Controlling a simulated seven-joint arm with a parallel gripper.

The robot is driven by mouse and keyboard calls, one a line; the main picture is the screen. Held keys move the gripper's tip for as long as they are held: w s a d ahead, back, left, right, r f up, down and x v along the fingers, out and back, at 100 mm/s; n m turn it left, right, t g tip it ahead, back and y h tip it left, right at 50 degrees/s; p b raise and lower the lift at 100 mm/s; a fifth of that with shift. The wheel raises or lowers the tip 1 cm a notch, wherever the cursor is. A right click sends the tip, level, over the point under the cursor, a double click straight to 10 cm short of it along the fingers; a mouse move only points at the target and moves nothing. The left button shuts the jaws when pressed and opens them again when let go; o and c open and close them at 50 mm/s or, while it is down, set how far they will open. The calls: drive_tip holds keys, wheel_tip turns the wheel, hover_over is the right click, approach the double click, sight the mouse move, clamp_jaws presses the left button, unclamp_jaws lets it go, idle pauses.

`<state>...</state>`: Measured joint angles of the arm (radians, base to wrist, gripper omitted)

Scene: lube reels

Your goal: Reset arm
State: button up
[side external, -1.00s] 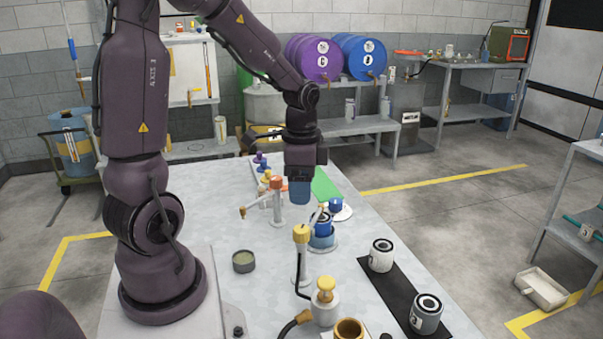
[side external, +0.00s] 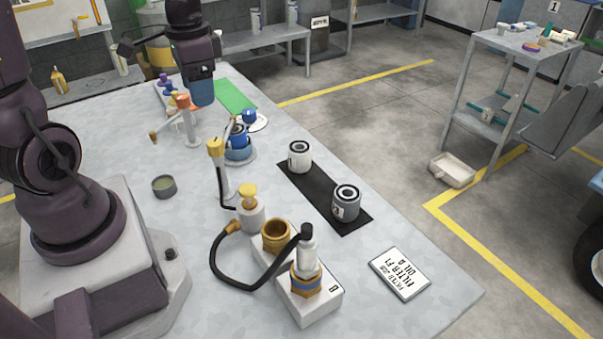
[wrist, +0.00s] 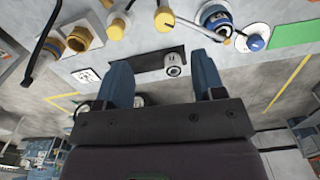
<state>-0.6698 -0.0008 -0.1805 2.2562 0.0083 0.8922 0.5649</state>
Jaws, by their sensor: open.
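My gripper (side external: 202,92) hangs above the far part of the grey table in the side external view, with its blue fingers pointing down. In that picture it overlaps the space between the orange-capped post (side external: 188,120) and the green mat (side external: 235,95). In the wrist view my gripper (wrist: 160,62) shows two blue fingers spread apart with nothing between them. The blue canister (side external: 238,145) stands on the table nearer the camera, apart from the gripper. A white can (side external: 299,157) and a grey can (side external: 346,204) stand upright at the black strip (side external: 322,190).
A yellow-capped post (side external: 219,170), a brass-necked white block (side external: 315,308) with a black hose (side external: 230,280), and a lettered plate (side external: 400,272) occupy the near table. A small round tin (side external: 164,187) stands near my base. The table's front right is mostly clear.

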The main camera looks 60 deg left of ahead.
drive_tip(key=s+d+r+t, duration=0.2)
drive_tip(key=d+r+t, duration=0.1)
drive_tip(key=d+r, duration=0.2)
drive_tip(key=s+d+r+n+t, duration=0.1)
drive_tip(key=s+d+r+t, duration=0.1)
drive_tip(key=d+r, duration=0.3)
drive_tip(key=d, duration=0.3)
drive_tip(key=shift+s+t, duration=0.35)
drive_tip(key=shift+t, duration=0.05)
idle(1.1)
